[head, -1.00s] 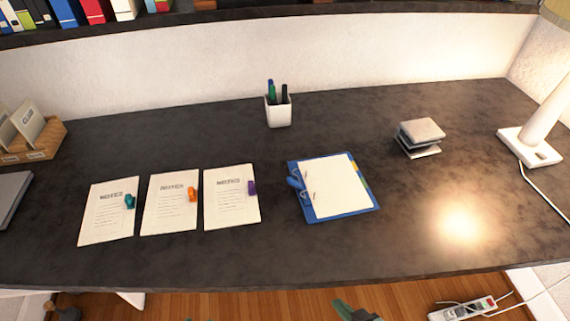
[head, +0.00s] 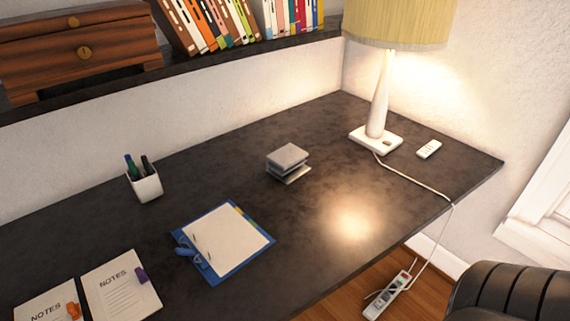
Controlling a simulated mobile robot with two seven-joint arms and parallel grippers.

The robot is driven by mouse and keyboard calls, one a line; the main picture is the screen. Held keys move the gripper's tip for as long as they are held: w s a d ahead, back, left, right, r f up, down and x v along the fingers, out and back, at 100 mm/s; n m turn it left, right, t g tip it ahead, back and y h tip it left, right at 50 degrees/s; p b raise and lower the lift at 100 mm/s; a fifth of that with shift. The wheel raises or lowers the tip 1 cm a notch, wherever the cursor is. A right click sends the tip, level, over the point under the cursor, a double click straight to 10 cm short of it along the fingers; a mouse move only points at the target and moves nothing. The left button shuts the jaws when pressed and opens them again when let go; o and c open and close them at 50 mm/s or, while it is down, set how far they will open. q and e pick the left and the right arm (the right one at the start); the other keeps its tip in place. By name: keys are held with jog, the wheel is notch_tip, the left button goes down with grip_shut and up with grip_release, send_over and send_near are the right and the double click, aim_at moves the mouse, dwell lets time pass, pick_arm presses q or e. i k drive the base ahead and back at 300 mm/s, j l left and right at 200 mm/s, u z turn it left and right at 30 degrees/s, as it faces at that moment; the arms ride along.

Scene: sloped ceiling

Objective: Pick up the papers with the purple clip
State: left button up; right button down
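The papers with the purple clip (head: 121,287) lie flat on the dark desk (head: 310,215) at the lower left of the head view. The purple clip (head: 140,275) sits on their right edge. To their left, partly cut off by the frame, lie the papers with the orange clip (head: 48,303). The papers with the teal clip are out of view now. Neither of my grippers shows in the head view now.
A blue clipboard (head: 253,257) lies right of the papers, with a white pen cup (head: 146,186) behind. A grey block stack (head: 287,161), a lamp (head: 377,100) and a white remote (head: 429,149) stand farther right. A black chair (head: 510,296) is at lower right; a power strip (head: 388,297) lies on the floor.

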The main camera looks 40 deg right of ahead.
aim_at(120, 289)
jog(key=k+j+z, duration=0.15)
jog(key=z, duration=0.35)
jog(key=k+j+z, duration=0.15)
jog(key=z, duration=0.35)
